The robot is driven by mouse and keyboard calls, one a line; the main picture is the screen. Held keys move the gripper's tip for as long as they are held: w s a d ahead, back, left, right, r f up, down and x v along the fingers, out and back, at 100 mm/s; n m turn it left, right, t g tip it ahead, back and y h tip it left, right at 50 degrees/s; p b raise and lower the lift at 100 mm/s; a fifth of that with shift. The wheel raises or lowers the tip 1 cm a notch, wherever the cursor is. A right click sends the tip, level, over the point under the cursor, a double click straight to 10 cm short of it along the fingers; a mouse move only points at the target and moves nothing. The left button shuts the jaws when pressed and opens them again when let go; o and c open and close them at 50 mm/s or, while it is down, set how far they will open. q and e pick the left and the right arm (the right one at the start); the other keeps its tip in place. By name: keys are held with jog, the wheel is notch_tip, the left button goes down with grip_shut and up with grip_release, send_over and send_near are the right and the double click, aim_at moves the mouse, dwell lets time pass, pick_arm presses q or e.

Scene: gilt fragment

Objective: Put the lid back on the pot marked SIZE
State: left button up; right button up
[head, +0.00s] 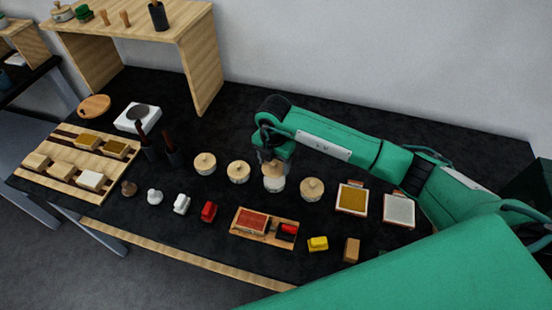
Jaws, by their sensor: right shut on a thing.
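Several small pale pots with wooden knobbed lids stand in a row on the black table: a leftmost pot (205,164), a second pot (238,173), a third pot (273,185) and a rightmost pot (312,190). Their markings are too small to read, so I cannot tell which says SIZE. My right gripper (271,158) is directly above the third pot, pointing down, shut on the wooden lid (273,171) by its top. The lid is over the pot; I cannot tell whether it touches the rim. My left gripper is not in view.
Two framed tiles, gold (352,198) and silver (399,209), lie to the right. Dark upright holders (172,158) stand left of the pots.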

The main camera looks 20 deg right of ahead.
jog(key=shift+f+b, duration=0.5)
jog(key=shift+f, duration=0.4)
jog(key=shift+f+b, duration=1.15)
jog(key=shift+f, duration=0.6)
jog(key=shift+f+b, duration=0.15)
jog(key=shift+b, duration=0.15)
dwell(0.3)
jog(key=o, duration=1.3)
